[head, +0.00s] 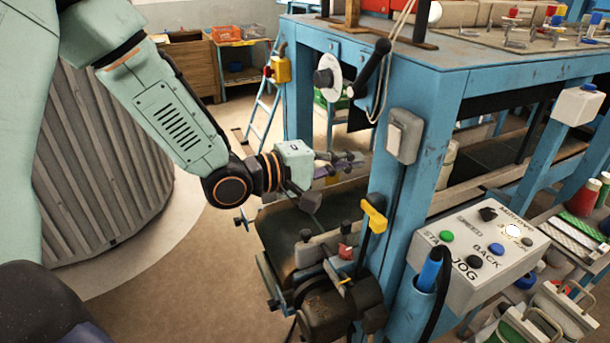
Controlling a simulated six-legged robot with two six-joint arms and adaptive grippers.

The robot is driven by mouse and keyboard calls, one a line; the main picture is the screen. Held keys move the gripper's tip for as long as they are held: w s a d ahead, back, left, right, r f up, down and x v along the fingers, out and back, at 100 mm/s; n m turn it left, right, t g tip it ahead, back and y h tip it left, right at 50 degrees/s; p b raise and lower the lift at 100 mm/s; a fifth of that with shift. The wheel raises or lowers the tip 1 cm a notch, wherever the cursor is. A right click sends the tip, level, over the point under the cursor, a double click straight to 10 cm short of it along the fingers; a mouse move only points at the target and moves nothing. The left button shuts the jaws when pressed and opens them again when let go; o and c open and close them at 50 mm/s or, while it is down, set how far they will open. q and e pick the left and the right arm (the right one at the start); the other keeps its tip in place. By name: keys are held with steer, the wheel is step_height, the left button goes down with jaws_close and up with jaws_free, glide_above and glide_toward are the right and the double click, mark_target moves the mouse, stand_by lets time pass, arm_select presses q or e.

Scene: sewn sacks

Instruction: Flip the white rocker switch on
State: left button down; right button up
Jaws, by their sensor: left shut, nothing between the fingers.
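The white rocker switch (396,137) sits in a grey box fixed to the front blue post of the machine, right of the picture's middle. Its tilt is too small to tell. My left gripper (350,161) reaches in from the left and is shut and empty. It is in front of the conveyor, left of the switch and a little lower, apart from it in the picture. My right gripper is not in view.
A black lever (371,66) and a white dial (328,76) are above the switch. A yellow handle (374,216) sticks out below it. A control box (480,252) with several buttons stands lower right. A dark conveyor belt (285,235) runs below my gripper.

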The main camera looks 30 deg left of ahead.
arm_select(q)
steer(key=f+p+v, duration=0.1)
steer(key=p+v, duration=0.1)
steer(key=v, duration=0.5)
steer(key=shift+s+f+p, duration=0.4)
steer(key=shift+s, duration=0.05)
stand_by(0.3)
steer(key=shift+w, duration=0.15)
steer(key=shift+w+a+f, duration=0.1)
steer(key=shift+w+f, duration=0.05)
